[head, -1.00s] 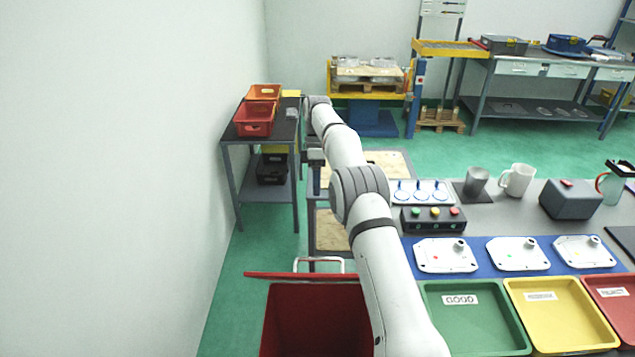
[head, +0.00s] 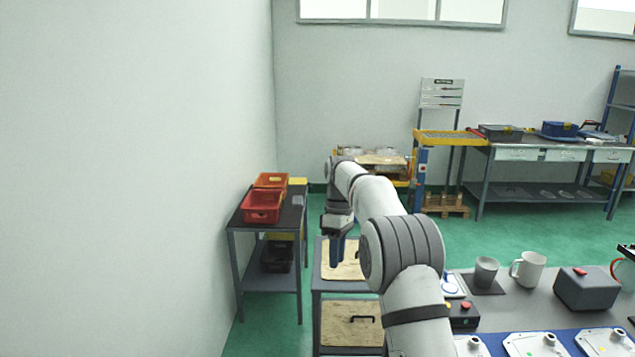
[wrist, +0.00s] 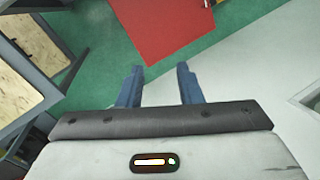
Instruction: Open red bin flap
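The red bin is out of the head view now. In the wrist view a flat red panel (wrist: 164,26), apparently part of the red bin, shows at the top over the green floor. The panel lies beyond the fingertips, with green floor showing between. In the head view my gripper (head: 337,252) hangs pointing down in front of a wood-panelled cabinet.
A side table (head: 270,227) with red crates (head: 262,207) stands left of my gripper, near the white wall. The wood-panelled cabinet (head: 350,311) is close behind it. A work surface (head: 519,296) with mugs and a grey box lies right. Green floor is open beyond.

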